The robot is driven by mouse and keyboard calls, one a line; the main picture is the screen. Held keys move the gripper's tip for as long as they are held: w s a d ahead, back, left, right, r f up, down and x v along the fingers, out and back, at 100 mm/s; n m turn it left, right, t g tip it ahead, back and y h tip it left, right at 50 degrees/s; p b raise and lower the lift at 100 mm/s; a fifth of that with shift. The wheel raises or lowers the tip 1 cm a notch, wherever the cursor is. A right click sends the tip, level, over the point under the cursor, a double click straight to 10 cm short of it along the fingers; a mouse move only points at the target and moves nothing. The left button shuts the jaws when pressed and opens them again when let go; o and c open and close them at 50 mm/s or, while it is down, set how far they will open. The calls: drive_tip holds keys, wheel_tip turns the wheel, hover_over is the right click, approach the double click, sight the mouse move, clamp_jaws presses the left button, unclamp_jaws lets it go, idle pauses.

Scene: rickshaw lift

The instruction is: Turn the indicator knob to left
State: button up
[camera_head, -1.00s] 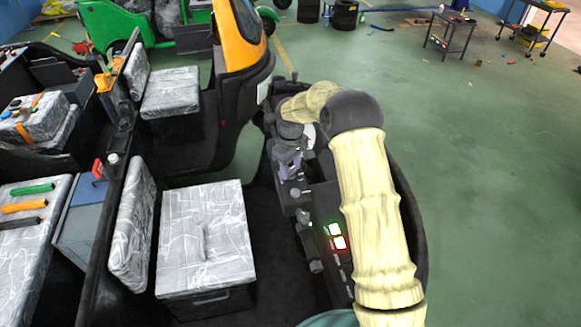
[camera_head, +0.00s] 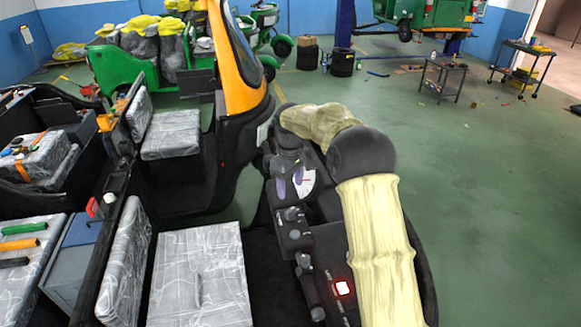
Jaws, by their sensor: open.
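The dark control panel (camera_head: 315,245) lies left of my cream-sleeved arm. Small dark knobs stand along it, one higher up (camera_head: 292,213) and one just below it (camera_head: 295,234). I cannot tell which is the indicator knob or read how it is turned. A red-edged light (camera_head: 343,288) glows low on the panel. My gripper (camera_head: 290,182) is open at the far end of the panel, with two purple-grey finger parts showing, above the two knobs in the picture. A white dial (camera_head: 307,182) shows close to its right. Contact is too small to tell.
A wrapped seat (camera_head: 200,275) is left of the panel, with a dark gap between. An orange-and-black vehicle front (camera_head: 240,70) stands beyond. A tool cart (camera_head: 443,80) is at the back right. The green floor (camera_head: 480,190) at right is open.

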wheel_tip(320, 180, up, 8)
drive_tip(key=b, duration=0.1)
drive_tip(key=shift+d+f, duration=0.1)
drive_tip(key=shift+f, duration=0.05)
drive_tip(key=s+d+f+m+t+b, duration=0.1)
drive_tip(key=s+d+f+m, duration=0.2)
drive_tip(key=s, duration=0.7)
drive_tip(key=s+d+f+m+b, duration=0.1)
drive_tip(key=s+d+f+m, duration=0.2)
drive_tip(key=s, duration=0.7)
drive_tip(key=s+d+f+m+t+b, duration=0.1)
drive_tip(key=s+d+f+m, duration=0.2)
drive_tip(key=s+d+f, duration=0.3)
drive_tip(key=s+f, duration=0.2)
drive_tip(key=s, duration=0.2)
drive_tip(key=shift+d+t, duration=0.3)
drive_tip(key=shift+d, duration=0.1)
